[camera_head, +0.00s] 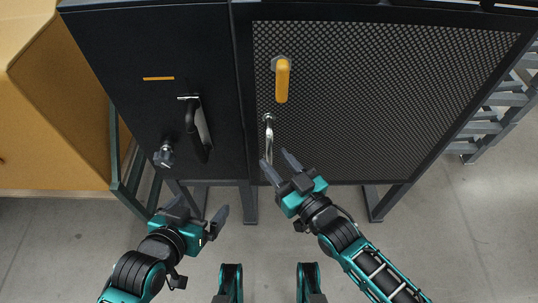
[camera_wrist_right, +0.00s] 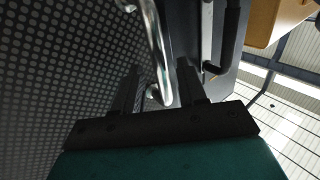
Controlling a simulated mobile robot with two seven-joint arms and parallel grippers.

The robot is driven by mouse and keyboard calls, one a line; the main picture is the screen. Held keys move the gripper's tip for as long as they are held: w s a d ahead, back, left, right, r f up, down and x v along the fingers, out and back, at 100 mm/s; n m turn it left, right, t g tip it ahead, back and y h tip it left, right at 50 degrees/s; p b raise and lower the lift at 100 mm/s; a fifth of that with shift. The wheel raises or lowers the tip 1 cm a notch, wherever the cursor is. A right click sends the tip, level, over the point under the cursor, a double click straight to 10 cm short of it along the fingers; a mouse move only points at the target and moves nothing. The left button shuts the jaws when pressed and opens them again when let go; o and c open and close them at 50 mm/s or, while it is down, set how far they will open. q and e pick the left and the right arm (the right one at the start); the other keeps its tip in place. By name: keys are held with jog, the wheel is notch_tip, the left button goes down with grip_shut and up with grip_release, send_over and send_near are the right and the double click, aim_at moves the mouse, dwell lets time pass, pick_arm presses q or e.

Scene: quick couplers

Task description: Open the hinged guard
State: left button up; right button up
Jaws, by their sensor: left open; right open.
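The hinged guard is a dark perforated mesh panel (camera_head: 390,95), and it looks closed in its frame. It also fills the left of the right wrist view (camera_wrist_right: 50,80). A chrome bar handle (camera_head: 269,138) is near its left edge, below a yellow lever (camera_head: 282,80) that hangs straight down. My right gripper (camera_head: 277,160) is open at the lower end of the chrome handle. In the right wrist view the chrome handle (camera_wrist_right: 160,45) shows between the two open fingers; I cannot tell whether they touch it. My left gripper (camera_head: 200,207) is open and empty, below the left panel.
A solid dark panel (camera_head: 150,50) at the left carries a black handle (camera_head: 192,130) and a knob (camera_head: 164,157). A tan cabinet (camera_head: 55,120) stands at far left, and grey racks (camera_head: 500,105) at right. Grey floor (camera_head: 270,230) is open in front.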

aim_at(272, 157)
jog(key=shift+b+x, duration=0.3)
jog(key=shift+x, duration=1.4)
grip_shut()
